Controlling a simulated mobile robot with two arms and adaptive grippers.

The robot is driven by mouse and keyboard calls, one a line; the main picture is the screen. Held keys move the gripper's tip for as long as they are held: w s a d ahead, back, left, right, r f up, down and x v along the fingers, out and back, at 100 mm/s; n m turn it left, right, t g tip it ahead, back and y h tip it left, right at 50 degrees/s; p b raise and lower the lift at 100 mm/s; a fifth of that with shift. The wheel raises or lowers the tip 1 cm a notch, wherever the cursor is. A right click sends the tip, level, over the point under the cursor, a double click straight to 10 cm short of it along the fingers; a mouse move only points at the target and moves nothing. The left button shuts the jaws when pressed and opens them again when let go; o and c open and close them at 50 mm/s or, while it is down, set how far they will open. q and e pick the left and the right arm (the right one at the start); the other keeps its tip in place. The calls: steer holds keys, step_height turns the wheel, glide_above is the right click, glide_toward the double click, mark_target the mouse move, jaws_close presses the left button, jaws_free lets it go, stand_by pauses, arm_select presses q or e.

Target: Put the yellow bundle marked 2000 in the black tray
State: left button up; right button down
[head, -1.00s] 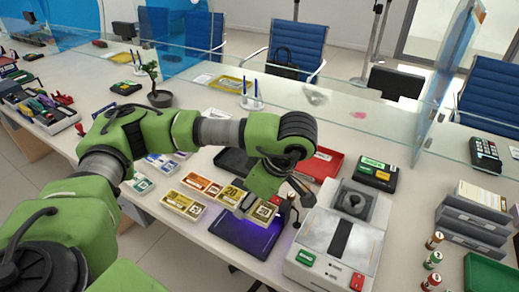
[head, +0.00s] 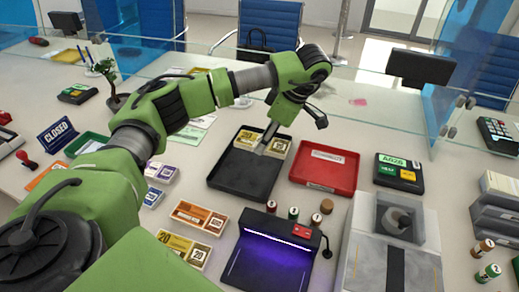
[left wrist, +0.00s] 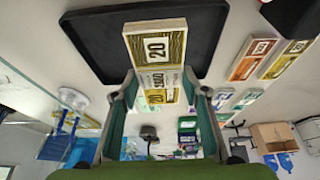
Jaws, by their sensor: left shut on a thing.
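The yellow bundle marked 2000 (head: 253,137) is between the fingers of my left gripper (head: 263,147), over the far part of the black tray (head: 228,180). In the left wrist view the bundle (left wrist: 156,46) shows a 20 on its end and a white band reading 2000. There my left gripper (left wrist: 160,88) is shut on it, with the black tray (left wrist: 95,45) behind. I cannot tell whether the bundle touches the tray floor. My right gripper is out of view.
A red tray (head: 325,166) stands just right of the black tray. Another yellow bundle (head: 183,250) and an orange bundle (head: 200,217) lie in front. A purple-lit device (head: 270,255) and several coin rolls (head: 293,213) stand nearby. A glass screen runs behind the trays.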

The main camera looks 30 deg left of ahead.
arm_select(q)
steer(key=shift+w+a+f+p, duration=0.25)
steer(key=shift+w+a, duration=0.2)
steer(key=shift+a, duration=0.05)
steer(key=shift+w+a+f+p, duration=0.2)
steer(key=shift+w+a+f, duration=0.05)
steer(key=shift+w+a, duration=0.2)
steer(key=w+a+f, duration=0.2)
steer(key=f, duration=0.1)
steer(key=w+a+f, duration=0.1)
steer(key=f, duration=0.1)
steer(key=shift+f, duration=0.1)
steer(key=shift+w+a+f, duration=0.2)
steer(key=shift+f, duration=0.15)
steer(key=shift+w+a+f+p, duration=0.1)
steer(key=shift+a+f+p, duration=0.05)
steer(key=shift+f+p, duration=0.15)
step_height(320, 180, down, 2)
steer(key=shift+f+p, duration=0.2)
steer(key=shift+p, duration=0.2)
steer(key=shift+f, duration=0.3)
steer(key=o, duration=1.3)
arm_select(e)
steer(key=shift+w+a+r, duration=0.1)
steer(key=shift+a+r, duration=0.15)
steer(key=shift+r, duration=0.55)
